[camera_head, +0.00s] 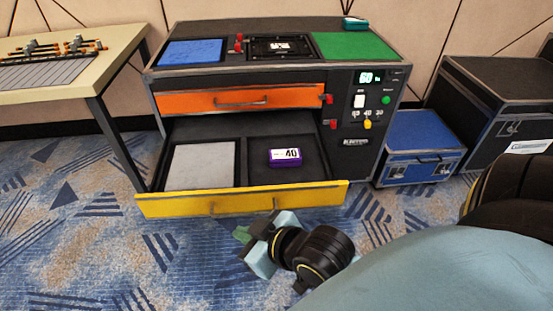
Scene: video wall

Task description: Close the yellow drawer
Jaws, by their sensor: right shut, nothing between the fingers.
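The yellow drawer (312,196) is pulled out at the bottom of a black cabinet (359,176). Its inside shows a grey panel (201,165) on the left and a purple block marked 40 (285,157) in the dark right part. My left gripper is not in view.
An orange drawer (185,102) above is shut. The cabinet top has a blue panel (192,52) and a green panel (354,46). A blue case (420,138) and a black case (490,92) stand at right. A table (118,47) stands at left. Carpet in front is clear.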

